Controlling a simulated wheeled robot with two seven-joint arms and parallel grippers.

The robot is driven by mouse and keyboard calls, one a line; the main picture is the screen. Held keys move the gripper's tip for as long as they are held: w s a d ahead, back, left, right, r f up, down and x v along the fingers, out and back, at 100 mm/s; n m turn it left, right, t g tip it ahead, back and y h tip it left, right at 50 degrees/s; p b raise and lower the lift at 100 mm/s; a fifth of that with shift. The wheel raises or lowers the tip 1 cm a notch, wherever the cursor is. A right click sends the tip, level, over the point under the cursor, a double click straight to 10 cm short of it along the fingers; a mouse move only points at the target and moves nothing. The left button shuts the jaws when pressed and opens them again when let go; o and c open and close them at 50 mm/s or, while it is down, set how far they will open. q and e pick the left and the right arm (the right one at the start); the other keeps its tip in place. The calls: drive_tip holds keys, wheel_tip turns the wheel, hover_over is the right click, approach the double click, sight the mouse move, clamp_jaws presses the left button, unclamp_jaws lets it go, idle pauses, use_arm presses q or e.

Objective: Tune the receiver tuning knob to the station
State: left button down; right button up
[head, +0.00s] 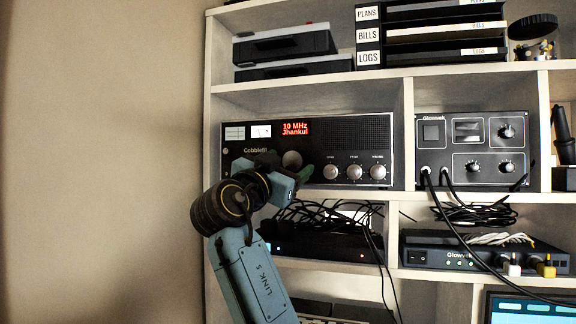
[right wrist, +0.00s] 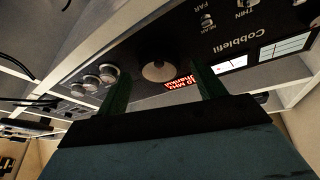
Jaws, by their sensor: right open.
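In the right wrist view the knob lies between the two spread fingers (right wrist: 162,90), with a gap to each side. The head view partly hides the knob's lower left behind the gripper. My left gripper is not in view.
Three smaller knobs (head: 354,172) sit on the receiver to the right of the tuning knob. A second unit (head: 472,150) with cables stands in the cubby to the right. The wall at left is bare.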

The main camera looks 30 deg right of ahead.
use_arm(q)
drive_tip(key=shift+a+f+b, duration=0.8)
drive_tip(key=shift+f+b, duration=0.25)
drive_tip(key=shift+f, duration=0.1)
use_arm(e)
drive_tip(key=v, duration=1.2)
drive_tip(key=shift+a, duration=0.25)
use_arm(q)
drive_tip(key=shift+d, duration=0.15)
use_arm(e)
drive_tip(key=shift+s+f, duration=0.1)
drive_tip(key=shift+f, duration=0.05)
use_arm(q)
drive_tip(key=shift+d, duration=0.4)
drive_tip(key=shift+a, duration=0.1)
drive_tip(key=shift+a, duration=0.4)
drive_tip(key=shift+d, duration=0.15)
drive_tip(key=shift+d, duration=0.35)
